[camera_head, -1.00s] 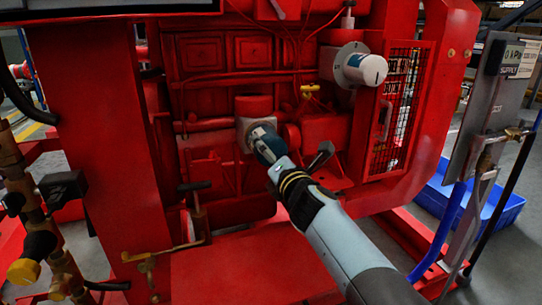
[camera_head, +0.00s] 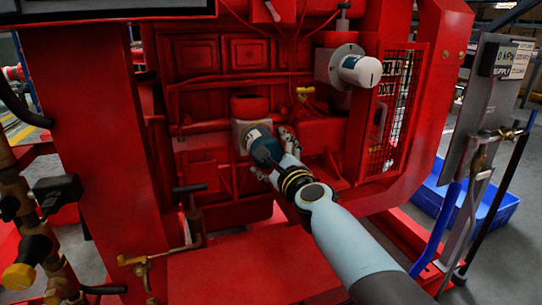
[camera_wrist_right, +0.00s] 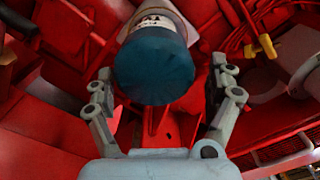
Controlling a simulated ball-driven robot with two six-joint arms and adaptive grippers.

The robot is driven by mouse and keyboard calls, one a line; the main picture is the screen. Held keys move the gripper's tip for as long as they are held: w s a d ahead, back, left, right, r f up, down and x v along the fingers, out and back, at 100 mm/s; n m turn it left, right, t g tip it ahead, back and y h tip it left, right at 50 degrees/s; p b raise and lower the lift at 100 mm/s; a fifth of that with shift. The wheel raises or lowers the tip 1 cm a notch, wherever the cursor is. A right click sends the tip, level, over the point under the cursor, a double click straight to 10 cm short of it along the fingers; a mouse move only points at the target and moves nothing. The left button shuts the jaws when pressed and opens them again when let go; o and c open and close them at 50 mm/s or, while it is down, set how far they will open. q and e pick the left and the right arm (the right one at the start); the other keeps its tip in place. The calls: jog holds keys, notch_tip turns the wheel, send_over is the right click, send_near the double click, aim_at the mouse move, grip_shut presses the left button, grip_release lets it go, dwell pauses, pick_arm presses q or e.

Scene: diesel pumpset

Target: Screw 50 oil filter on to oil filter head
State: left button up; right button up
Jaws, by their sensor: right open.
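The oil filter (camera_head: 264,147) is a cylinder with a dark blue end and a white label. It points out from a grey block on the red engine, which appears to be the oil filter head (camera_head: 240,134). In the right wrist view the blue end of the filter (camera_wrist_right: 154,68) faces me. My right gripper (camera_head: 273,157) is open, with one finger on either side of the filter's end. In the wrist view a gap shows between each finger and the filter. The joint between filter and head is hidden. My left gripper is not in view.
A white cylinder (camera_head: 361,70) on a grey mount sticks out at upper right, beside a mesh guard (camera_head: 392,112). A yellow handle (camera_head: 305,92) is above the filter. Red panels stand on both sides. Brass valves (camera_head: 45,250) are at left, a blue tray (camera_head: 480,205) at right.

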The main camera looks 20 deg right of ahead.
jog(key=n, duration=0.3)
jog(key=shift+d, duration=0.1)
